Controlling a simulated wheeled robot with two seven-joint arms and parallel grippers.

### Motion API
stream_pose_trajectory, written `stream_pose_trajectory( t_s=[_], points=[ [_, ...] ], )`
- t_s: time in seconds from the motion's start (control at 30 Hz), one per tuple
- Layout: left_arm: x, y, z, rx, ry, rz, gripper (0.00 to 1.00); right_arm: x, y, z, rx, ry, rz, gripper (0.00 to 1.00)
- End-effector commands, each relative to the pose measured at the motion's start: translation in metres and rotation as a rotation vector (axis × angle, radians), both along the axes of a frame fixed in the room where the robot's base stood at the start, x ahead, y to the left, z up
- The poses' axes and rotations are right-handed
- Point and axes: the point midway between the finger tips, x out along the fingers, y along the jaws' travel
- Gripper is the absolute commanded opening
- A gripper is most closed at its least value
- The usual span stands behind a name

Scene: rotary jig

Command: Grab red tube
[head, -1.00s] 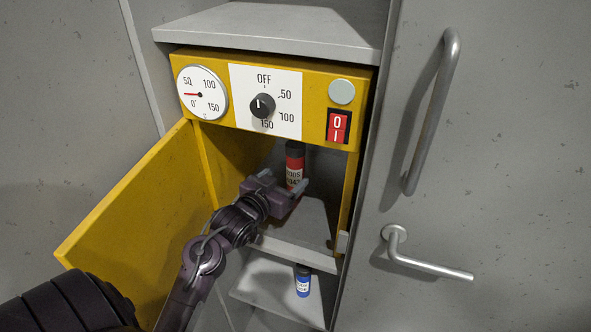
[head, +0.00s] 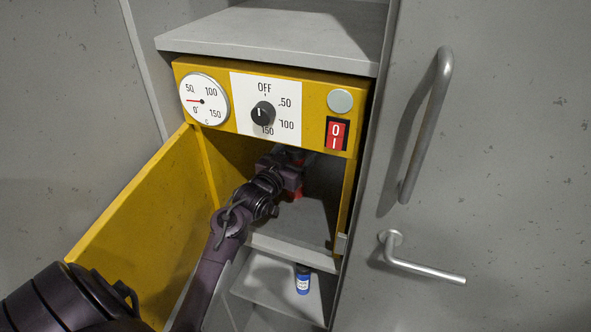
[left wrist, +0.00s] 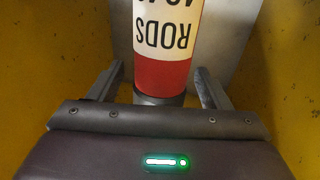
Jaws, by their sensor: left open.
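The red tube (head: 297,195) stands inside the open yellow compartment, mostly hidden behind my left gripper in the head view. In the left wrist view the tube (left wrist: 166,75) shows a red band and a white label reading RODS, upside down in that picture. My left gripper (head: 296,164) reaches into the compartment. In the left wrist view its two fingers (left wrist: 160,76) are open, one on each side of the tube. Whether either finger touches it is hard to tell. My right gripper is not in view.
The yellow door (head: 140,215) hangs open on the left. The control panel (head: 265,103), with gauge, knob and red switch, is just above the arm. A blue tube (head: 303,281) stands on the lower shelf (head: 265,280). A grey door with handles (head: 425,125) is at right.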

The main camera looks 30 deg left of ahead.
Motion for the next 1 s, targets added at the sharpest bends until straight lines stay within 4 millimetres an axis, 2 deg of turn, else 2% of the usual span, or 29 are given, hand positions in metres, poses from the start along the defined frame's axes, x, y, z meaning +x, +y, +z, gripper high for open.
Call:
stream_pose_trajectory(
  t_s=[0.07, 0.6, 1.0],
  points=[
    [-0.0003, 0.0001, -0.0002, 0.0, 0.0, 0.0, 0.7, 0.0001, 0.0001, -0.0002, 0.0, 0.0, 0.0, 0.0],
    [-0.0006, 0.0, -0.0005, 0.0, 0.001, 0.0, 0.0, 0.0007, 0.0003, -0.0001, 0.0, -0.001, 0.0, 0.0],
    [-0.0027, -0.0004, 0.0037, 0.001, -0.002, 0.0, 0.0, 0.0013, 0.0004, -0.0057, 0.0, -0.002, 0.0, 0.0]
  ],
)
